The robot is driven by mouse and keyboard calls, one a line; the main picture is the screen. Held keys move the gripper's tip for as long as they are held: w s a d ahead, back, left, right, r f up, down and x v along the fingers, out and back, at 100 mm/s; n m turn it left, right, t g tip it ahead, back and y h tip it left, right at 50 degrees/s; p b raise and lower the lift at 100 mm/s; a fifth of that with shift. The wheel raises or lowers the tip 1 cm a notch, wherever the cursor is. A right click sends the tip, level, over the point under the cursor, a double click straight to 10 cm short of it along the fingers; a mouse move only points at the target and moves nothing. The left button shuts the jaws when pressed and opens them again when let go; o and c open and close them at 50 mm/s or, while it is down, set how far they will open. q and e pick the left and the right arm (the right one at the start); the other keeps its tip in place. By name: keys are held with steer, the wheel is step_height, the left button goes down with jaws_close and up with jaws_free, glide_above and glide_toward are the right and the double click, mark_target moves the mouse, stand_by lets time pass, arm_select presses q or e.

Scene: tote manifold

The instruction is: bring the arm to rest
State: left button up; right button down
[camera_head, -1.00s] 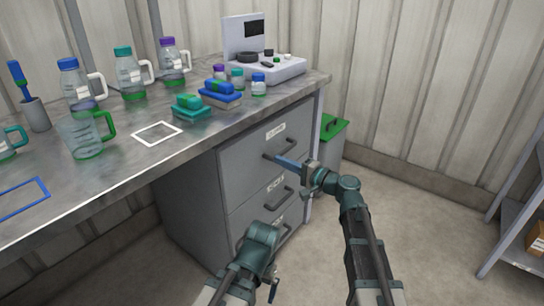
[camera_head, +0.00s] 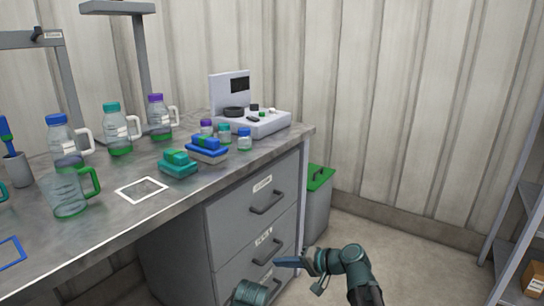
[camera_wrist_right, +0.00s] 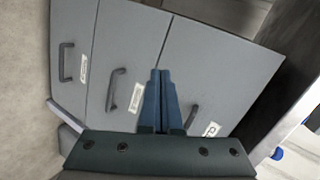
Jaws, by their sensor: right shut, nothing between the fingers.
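My right gripper (camera_head: 286,262) is shut and empty, in front of the grey drawer cabinet (camera_head: 172,252) under the bench. In the head view its fingers overlap the lower drawers. In the right wrist view the two blue fingers (camera_wrist_right: 160,92) lie together, pointing at the drawer fronts, with nothing between them. The top drawer (camera_head: 225,218) looks closed, and its dark handle (camera_head: 267,203) is free of the gripper. Part of my left arm (camera_head: 250,292) shows at the bottom edge; its gripper is out of the frame.
The metal bench (camera_head: 110,222) carries bottles, a clear jug (camera_head: 70,196) with a green handle, teal and blue stacked boxes, small jars and a scale (camera_head: 262,124). A green-lidded bin (camera_head: 318,205) stands right of the cabinet. A shelf rack (camera_head: 508,235) is far right; open floor lies between.

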steer(key=s+d+f+n+g+h, duration=0.4)
steer(key=s+d+f+g+h, duration=0.1)
steer(key=s+d+f+h, duration=0.75)
steer(key=s+a+r+n+g+p, duration=0.15)
steer(key=s+a+n, duration=0.25)
steer(key=s+a, duration=0.45)
step_height(320, 180, up, 39)
steer(key=w+a+p, duration=0.1)
steer(key=a+p, duration=0.1)
steer(key=p, duration=3.6)
steer(key=shift+f+m, duration=0.15)
steer(key=shift+m, duration=0.15)
